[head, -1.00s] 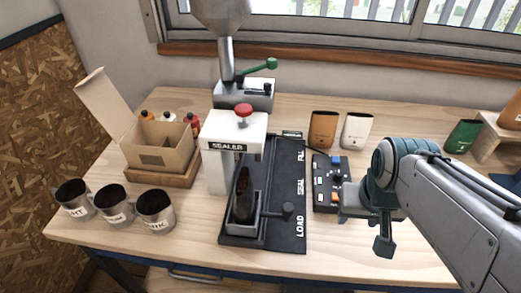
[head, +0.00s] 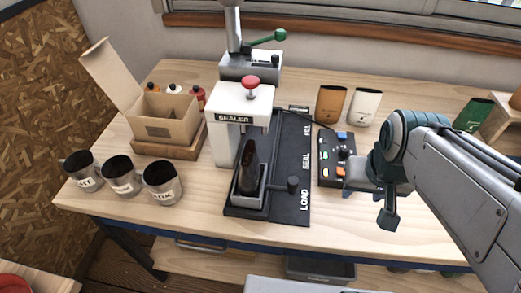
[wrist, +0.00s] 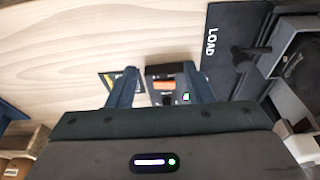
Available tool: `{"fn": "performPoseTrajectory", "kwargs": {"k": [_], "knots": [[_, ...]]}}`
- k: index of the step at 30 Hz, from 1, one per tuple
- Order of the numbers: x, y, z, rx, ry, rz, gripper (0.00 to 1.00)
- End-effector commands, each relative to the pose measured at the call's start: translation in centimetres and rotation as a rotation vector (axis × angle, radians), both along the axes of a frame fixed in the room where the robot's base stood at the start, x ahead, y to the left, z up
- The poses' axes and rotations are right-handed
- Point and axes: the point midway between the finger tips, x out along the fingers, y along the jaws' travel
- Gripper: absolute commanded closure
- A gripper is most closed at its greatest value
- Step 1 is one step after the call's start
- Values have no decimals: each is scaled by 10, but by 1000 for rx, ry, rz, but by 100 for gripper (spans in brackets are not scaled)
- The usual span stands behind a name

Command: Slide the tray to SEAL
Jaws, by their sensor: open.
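The grey tray (head: 243,203) sits at the LOAD end of the black track (head: 296,150), with a dark bag (head: 248,168) standing in it. A black knob (head: 293,185) sticks out from its right side; the knob also shows in the wrist view (wrist: 243,58). The SEAL mark is farther back, beside the white sealer (head: 228,145) with its red button. My gripper (head: 368,203) is open and empty over the table, right of the knob and clear of it. In the wrist view its two fingers (wrist: 160,75) are spread apart.
Several metal cups (head: 162,184) and an open cardboard box (head: 165,125) are on the left. Brown and white pouches (head: 364,106) stand at the back. The front right table is clear.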

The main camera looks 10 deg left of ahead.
Motion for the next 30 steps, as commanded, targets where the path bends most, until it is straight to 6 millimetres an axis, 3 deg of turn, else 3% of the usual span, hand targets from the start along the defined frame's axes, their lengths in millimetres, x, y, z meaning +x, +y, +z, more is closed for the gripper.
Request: {"fn": "performPoseTrajectory", "kwargs": {"k": [9,14,21,27,30], "knots": [[0,0,1,0,0,2,52],[10,12,14,-4,26,89,52],[43,67,52,-38,132,438,52],[60,114,69,-77,204,689,52],[63,128,73,-89,226,760,52]]}}
